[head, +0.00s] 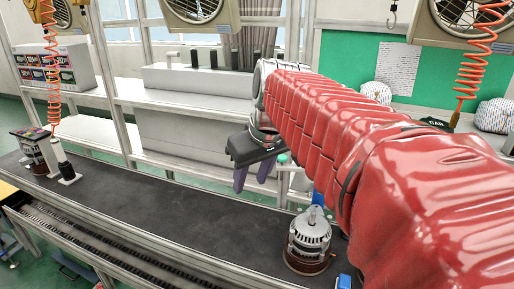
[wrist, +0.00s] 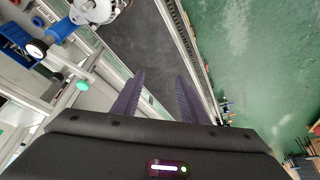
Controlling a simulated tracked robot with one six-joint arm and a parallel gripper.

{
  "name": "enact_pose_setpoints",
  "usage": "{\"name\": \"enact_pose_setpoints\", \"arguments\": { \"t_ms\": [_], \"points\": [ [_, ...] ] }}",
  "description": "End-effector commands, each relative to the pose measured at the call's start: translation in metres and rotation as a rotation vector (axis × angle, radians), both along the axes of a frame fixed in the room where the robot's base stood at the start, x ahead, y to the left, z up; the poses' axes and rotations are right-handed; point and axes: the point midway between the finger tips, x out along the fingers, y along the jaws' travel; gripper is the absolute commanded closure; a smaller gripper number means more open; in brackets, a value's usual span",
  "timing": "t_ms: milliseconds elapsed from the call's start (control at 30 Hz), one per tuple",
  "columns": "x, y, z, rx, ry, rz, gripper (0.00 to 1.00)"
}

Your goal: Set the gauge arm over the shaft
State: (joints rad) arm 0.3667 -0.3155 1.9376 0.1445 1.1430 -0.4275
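A silver alternator (head: 309,238) stands upright on a dark round base on the black bench top, its shaft (head: 316,213) pointing up. It also shows cut off at the top of the wrist view (wrist: 98,8). A gauge with a white round dial (wrist: 36,49) sits beside it in the wrist view, near a metal arm with a blue part (wrist: 62,28) and a green-tipped end (wrist: 82,86). In the head view, the green tip (head: 282,158) shows behind my gripper; my red-covered arm hides much there. My gripper (head: 252,185) is above the bench, left of the alternator, its purple fingers (wrist: 157,90) apart and empty.
The black bench top (head: 170,215) is clear left of the alternator. A second unit (head: 36,155) and a dark handheld tool (head: 64,168) stand at its far left, with an orange coiled hose (head: 50,75) above. A metal rail frame (head: 110,80) runs behind the bench.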

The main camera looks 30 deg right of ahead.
Motion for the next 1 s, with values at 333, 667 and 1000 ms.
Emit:
{"name": "enact_pose_setpoints", "arguments": {
  "t_ms": [333, 667, 1000],
  "points": [
    [0.044, -0.09, 0.032, 0.008, 0.021, 0.025, 0.6],
    [0.064, -0.188, 0.048, 0.018, 0.022, 0.067, 0.6],
    [0.064, -0.257, 0.052, 0.02, 0.012, 0.108, 0.6]
  ]
}}
